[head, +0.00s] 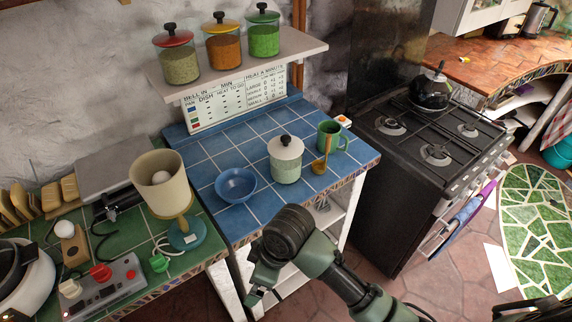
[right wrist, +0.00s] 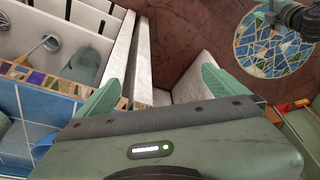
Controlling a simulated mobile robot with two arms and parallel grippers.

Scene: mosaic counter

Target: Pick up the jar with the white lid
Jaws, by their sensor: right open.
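The jar with the white lid (head: 286,160) stands upright on the blue-tiled counter in the head view. It has a pale green body and a black knob on its lid. My right gripper (head: 258,294) is in front of the counter, below and apart from the jar. In the right wrist view its two green fingers (right wrist: 163,88) are spread wide with nothing between them. I cannot make out the jar in that view. My left gripper is out of view.
A blue bowl (head: 236,185) stands left of the jar. A green mug (head: 332,137) and a golden ladle (head: 320,165) are close on its right. Three coloured-lid jars stand on a shelf (head: 305,47) above. A dark stove (head: 410,150) is at the right.

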